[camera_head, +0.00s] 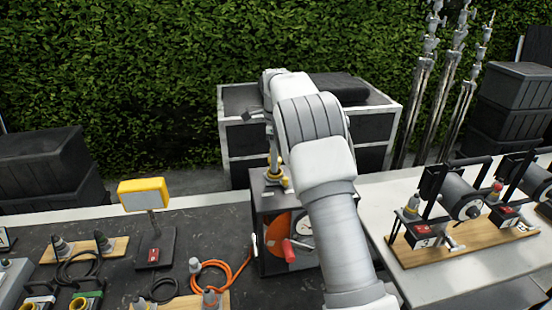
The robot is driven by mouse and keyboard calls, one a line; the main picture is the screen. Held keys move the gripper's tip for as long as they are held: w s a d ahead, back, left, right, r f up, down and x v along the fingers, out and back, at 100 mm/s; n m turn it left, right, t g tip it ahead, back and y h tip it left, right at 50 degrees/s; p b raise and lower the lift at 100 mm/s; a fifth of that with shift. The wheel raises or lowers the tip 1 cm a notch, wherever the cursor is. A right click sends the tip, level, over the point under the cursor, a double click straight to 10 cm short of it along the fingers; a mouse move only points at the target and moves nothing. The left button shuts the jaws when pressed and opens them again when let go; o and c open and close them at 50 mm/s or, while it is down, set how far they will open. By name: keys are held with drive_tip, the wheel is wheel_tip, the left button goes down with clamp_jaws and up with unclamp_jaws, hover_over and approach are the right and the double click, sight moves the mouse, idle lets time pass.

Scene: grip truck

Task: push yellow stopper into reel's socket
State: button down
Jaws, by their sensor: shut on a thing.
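A dark box-shaped reel (262,262) with an orange drum and a red crank handle (289,251) stands at the back edge of the dark table. My gripper (273,166) points down over the top of the reel and is shut on a small yellow piece (281,183), which I take for the yellow stopper. The stopper is low, at the reel's top. It is too small to tell whether it touches the socket or sits in it. The socket is not clearly seen, and my arm covers the reel's right side.
A yellow lamp (143,194) on a dark stand, an orange cable (213,273) and boards with plugs (82,250) lie left of the reel. Winch-like units on a wooden board (462,250) stand right on the pale table. A framed dark case (240,138) stands behind.

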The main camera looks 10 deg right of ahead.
drive_tip(key=shift+s+f+b, duration=0.1)
drive_tip(key=shift+f+b, duration=0.3)
drive_tip(key=shift+f, duration=0.65)
idle(0.5)
drive_tip(key=shift+r, duration=0.15)
drive_tip(key=shift+r+p, duration=0.4)
drive_tip(key=shift+r, duration=1.5)
drive_tip(key=shift+f+b, duration=0.3)
drive_tip(key=shift+f, duration=1.7)
idle(1.3)
drive_tip(key=shift+r+p, duration=0.3)
drive_tip(key=shift+r, duration=1.7)
